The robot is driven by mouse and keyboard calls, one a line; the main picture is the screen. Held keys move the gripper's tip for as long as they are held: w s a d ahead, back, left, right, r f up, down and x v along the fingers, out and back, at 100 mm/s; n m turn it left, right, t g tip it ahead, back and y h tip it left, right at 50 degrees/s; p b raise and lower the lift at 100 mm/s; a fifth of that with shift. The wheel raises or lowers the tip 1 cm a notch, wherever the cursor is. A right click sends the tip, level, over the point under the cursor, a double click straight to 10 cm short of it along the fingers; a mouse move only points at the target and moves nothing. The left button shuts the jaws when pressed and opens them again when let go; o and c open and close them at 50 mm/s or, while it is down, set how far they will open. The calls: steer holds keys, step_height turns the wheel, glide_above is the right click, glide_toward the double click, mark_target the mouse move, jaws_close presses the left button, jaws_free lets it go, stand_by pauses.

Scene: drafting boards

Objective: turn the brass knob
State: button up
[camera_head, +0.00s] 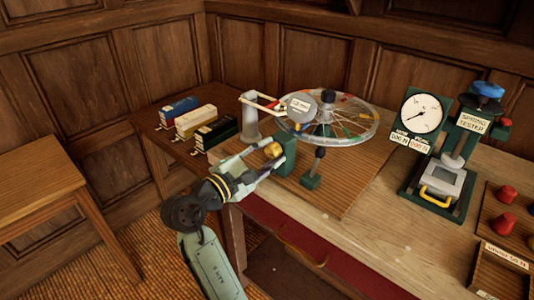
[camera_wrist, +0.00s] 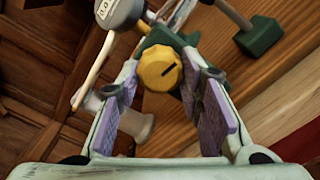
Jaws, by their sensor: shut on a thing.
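The brass knob (camera_head: 272,150) sits on the side of a green block (camera_head: 287,158) at the front of the wheel apparatus. In the wrist view the knob (camera_wrist: 158,70) faces me, round and yellow, with a dark line pointing to the upper right. My gripper (camera_head: 268,158) reaches in from the lower left, its fingers on either side of the knob. In the wrist view my gripper (camera_wrist: 160,72) is shut on the knob, with purple pads on its inner faces.
A large spoked wheel (camera_head: 345,120) and a pale post (camera_head: 250,118) stand behind the knob. Several boxes (camera_head: 195,121) lie to the left. A spring tester (camera_head: 450,150) and red knobs (camera_head: 505,193) stand to the right. Bare tabletop lies in front of the tester.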

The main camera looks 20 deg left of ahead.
steer(key=shift+n, duration=0.6)
steer(key=shift+a, duration=0.1)
steer(key=o, duration=1.2)
steer(key=shift+c, duration=0.2)
steer(key=shift+s, duration=0.1)
steer(key=v, duration=1.1)
steer(key=shift+s, duration=0.4)
steer(key=shift+a, duration=0.15)
